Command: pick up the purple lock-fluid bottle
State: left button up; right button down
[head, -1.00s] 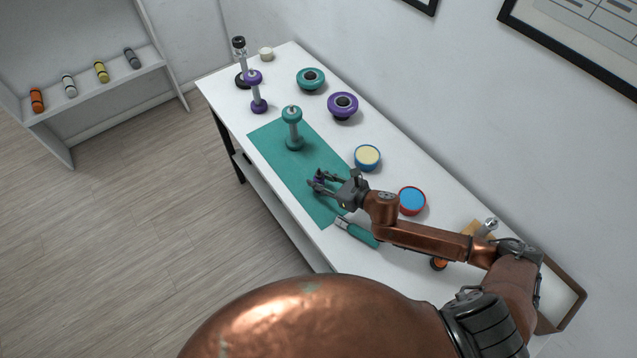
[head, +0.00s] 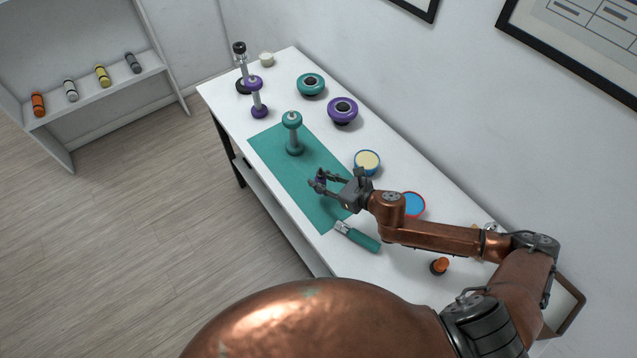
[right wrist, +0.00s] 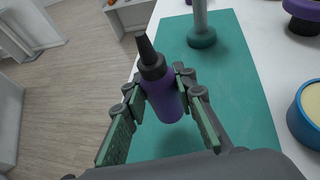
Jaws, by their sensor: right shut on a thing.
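The purple lock-fluid bottle (right wrist: 164,97) has a dark pointed nozzle and stands between the fingers of my right gripper in the right wrist view. The right gripper (right wrist: 158,106) is shut on it, with a finger pad on each side of the bottle. In the head view the right gripper (head: 320,183) is over the teal mat (head: 322,213), and only a small purple part of the bottle (head: 320,179) shows. Whether the bottle's base touches the mat cannot be told. My left gripper is not in view.
A teal dumbbell-shaped stand (head: 294,135) is on the mat beyond the gripper. A blue-rimmed tin (head: 367,160) and a red-rimmed tin (head: 414,205) lie right. A teal-handled tool (head: 360,238) and an orange-topped item (head: 439,266) are nearer. The mat's left part is clear.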

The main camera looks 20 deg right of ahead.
jog(key=s+d+r, duration=0.1)
jog(key=s+r, duration=0.7)
jog(key=s, duration=0.4)
jog(key=shift+s, duration=0.35)
jog(key=shift+r, duration=0.1)
jog(key=w+d+r+m+t+h, duration=0.1)
jog(key=w+d+m+t+h, duration=0.1)
jog(key=w+m+h, duration=0.4)
jog(key=shift+w+d+r+m+h, duration=0.2)
jog(key=shift+w+d+m+h, duration=0.3)
jog(key=shift+h, duration=0.3)
jog(key=shift+d, duration=0.1)
